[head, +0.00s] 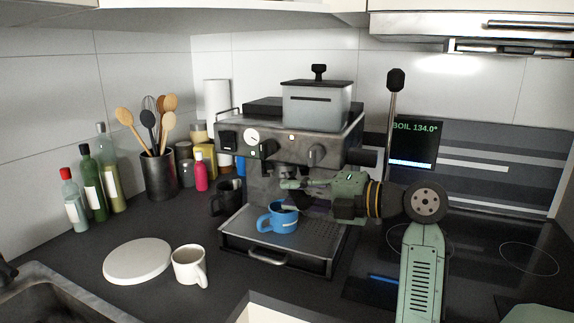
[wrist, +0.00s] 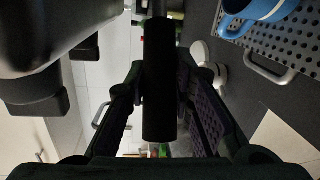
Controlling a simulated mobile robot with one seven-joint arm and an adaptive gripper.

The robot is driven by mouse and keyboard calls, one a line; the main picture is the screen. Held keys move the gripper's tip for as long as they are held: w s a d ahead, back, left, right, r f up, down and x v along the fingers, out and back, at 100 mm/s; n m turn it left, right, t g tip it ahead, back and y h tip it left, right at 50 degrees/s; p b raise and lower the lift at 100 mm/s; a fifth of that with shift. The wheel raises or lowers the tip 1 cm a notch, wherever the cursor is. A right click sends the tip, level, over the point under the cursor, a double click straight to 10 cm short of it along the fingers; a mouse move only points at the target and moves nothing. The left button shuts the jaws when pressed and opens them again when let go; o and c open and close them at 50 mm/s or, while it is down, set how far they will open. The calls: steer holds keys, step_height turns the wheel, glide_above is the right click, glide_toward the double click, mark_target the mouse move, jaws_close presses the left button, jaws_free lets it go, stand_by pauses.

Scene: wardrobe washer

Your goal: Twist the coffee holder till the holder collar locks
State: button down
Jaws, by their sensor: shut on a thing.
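The espresso machine (head: 280,130) stands on the counter against the tiled wall. My gripper (head: 292,184) reaches in from the right, below the machine's front and above the drip tray. In the wrist view my gripper (wrist: 160,95) has one finger on each side of a black bar, the coffee holder's handle (wrist: 160,60), and is shut on it. The handle stands upright in that picture. In the head view the gripper hides most of the holder. The holder collar is not clearly visible, so I cannot tell whether it is locked.
A blue cup (head: 281,217) stands on the drip tray (head: 318,234), just below my gripper; it also shows in the wrist view (wrist: 258,10). A white cup (head: 189,266) and a round white plate (head: 138,260) are at the front left. Bottles and a utensil pot (head: 158,174) stand at the left.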

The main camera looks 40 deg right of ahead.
steer(key=shift+s+d, duration=0.1)
steer(key=shift+r, duration=0.1)
steer(key=c, duration=1.6)
jaws_free()
steer(key=shift+o, duration=1.4)
steer(key=v, duration=1.2)
steer(key=shift+d, duration=0.1)
